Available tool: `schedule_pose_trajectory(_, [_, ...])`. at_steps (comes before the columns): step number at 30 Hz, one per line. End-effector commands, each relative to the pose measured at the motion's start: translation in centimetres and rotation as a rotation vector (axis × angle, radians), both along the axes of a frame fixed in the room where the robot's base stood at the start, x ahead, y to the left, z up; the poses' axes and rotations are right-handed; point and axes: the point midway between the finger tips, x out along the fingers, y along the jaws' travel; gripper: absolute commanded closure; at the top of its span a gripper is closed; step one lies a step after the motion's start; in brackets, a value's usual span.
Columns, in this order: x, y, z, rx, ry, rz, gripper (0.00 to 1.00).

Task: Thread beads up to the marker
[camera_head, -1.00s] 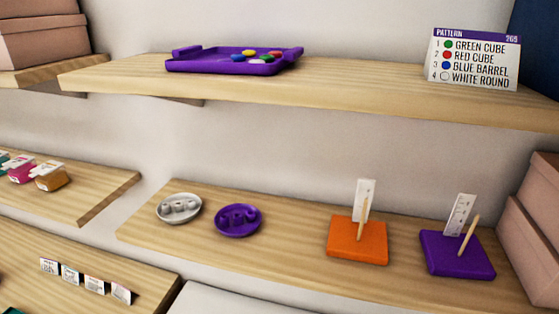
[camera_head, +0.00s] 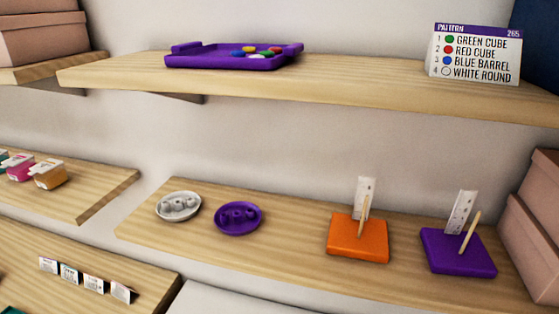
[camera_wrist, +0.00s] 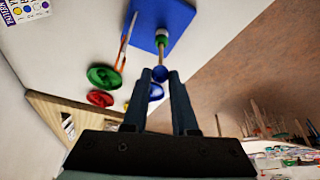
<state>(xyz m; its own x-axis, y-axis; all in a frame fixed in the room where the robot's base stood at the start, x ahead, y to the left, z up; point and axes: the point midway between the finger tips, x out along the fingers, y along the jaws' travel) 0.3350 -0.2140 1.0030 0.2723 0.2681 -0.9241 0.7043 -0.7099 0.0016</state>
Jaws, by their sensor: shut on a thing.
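My gripper (camera_wrist: 160,80) shows only in the wrist view, with its dark fingers shut on a small blue bead (camera_wrist: 160,73). A blue board (camera_wrist: 174,16) lies beyond the fingertips. A thin peg (camera_wrist: 160,54) stands on it, in line with the held bead. Pale and dark green beads (camera_wrist: 162,37) seem to be on the peg; their shapes are too small to tell. I cannot tell whether the held bead touches the peg. In the head view, an orange board (camera_head: 345,246) and a purple board (camera_head: 455,258) each carry a bare-looking peg and an upright white strip.
In the wrist view, a green dish (camera_wrist: 103,76) and a red dish (camera_wrist: 100,98) are left of the fingers. In the head view, a purple tray (camera_head: 190,66) of coloured beads and a pattern card (camera_head: 474,54) stand on the upper shelf. White (camera_head: 190,215) and purple (camera_head: 250,230) dishes sit below.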

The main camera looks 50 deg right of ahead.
Motion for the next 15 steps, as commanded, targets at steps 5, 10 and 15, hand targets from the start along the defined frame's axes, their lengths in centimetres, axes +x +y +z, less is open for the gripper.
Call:
schedule_pose_trajectory(5, [0.0,0.0,-0.7,0.000,0.000,0.000,1.00])
schedule_pose_trajectory(10, [0.0,0.0,-1.2,0.000,0.000,0.000,1.00])
schedule_pose_trajectory(15, [0.0,0.0,-1.7,-0.001,-0.001,0.000,1.00])
